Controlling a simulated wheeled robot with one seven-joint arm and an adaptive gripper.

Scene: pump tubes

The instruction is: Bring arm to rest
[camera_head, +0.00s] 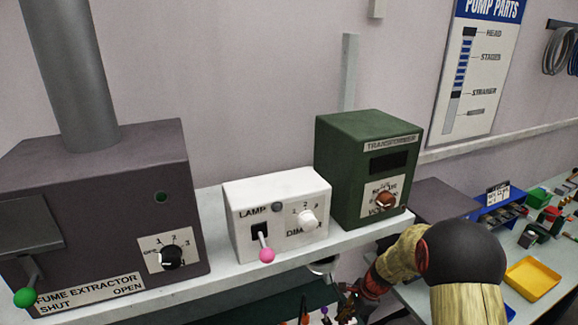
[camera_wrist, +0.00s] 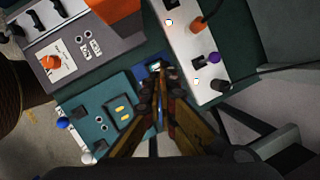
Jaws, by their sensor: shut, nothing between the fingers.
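My gripper (camera_wrist: 158,82) shows in the wrist view with its two yellow-brown fingers drawn together at the tips. It is shut and nothing shows between the fingers. The tips appear over the gap between a teal panel (camera_wrist: 85,125) and a pale panel with cables (camera_wrist: 185,50); I cannot tell whether they touch anything. In the head view my arm (camera_head: 465,255) comes in at the lower right, in front of the bench, and bends down to the left below the shelf. The gripper's tips cannot be made out there.
A shelf holds a fume extractor (camera_head: 95,215), a white lamp dimmer box (camera_head: 285,192) and a green transformer (camera_head: 350,150). A bench at right carries a yellow tray (camera_head: 533,278) and several small parts. The wrist view shows a grey device with an orange knob (camera_wrist: 50,62).

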